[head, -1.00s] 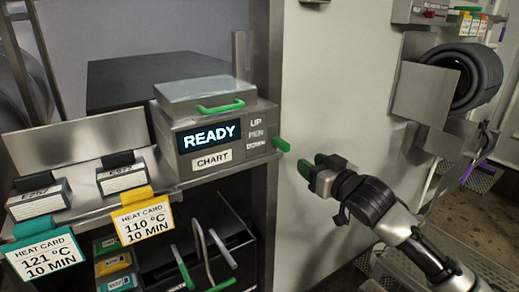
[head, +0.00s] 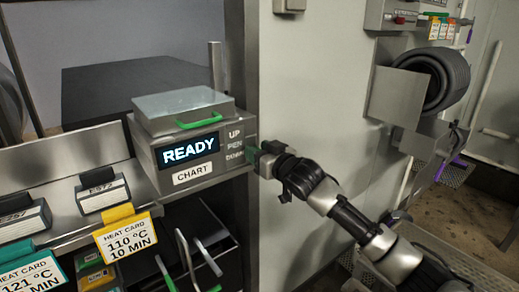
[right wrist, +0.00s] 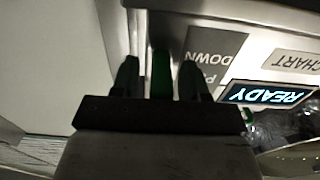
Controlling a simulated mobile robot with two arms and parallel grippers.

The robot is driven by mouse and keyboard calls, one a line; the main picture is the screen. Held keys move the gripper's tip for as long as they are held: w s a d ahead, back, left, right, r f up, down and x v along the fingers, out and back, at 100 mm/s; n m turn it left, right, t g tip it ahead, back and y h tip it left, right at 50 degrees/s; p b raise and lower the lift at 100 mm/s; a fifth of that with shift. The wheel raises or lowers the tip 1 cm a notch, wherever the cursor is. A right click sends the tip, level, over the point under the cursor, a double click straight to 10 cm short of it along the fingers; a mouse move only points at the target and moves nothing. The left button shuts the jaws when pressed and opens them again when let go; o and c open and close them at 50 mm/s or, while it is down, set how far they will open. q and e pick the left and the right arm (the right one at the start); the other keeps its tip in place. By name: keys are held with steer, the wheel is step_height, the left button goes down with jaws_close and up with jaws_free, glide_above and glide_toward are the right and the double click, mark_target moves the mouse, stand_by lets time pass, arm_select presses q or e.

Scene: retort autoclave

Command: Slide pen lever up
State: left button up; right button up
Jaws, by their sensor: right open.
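The chart recorder (head: 146,155) is a grey box with a lit READY display (head: 190,150), a CHART label and an UP / PEN / DOWN label (head: 235,146) on its right. The green pen lever sticks out at its right side, low by the word DOWN; in the head view my gripper mostly hides it. In the right wrist view the green lever (right wrist: 161,78) stands between the two fingers of my right gripper (right wrist: 160,65). The fingers are open, with a narrow gap on each side of the lever. My right gripper (head: 258,158) is at the recorder's right edge. My left gripper is out of view.
A clear lid with a green handle (head: 198,119) tops the recorder. Yellow (head: 125,236) and teal heat cards hang at the shelf edge left. A pale wall panel (head: 310,90) stands close behind my right arm. A black coil (head: 432,78) is at the right.

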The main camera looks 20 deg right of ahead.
mark_target(252, 126)
jaws_close()
steer(key=shift+r, duration=0.1)
step_height(252, 126, up, 6)
steer(key=p, duration=0.5)
steer(key=shift+c, duration=1.6)
jaws_free()
steer(key=o, duration=0.3)
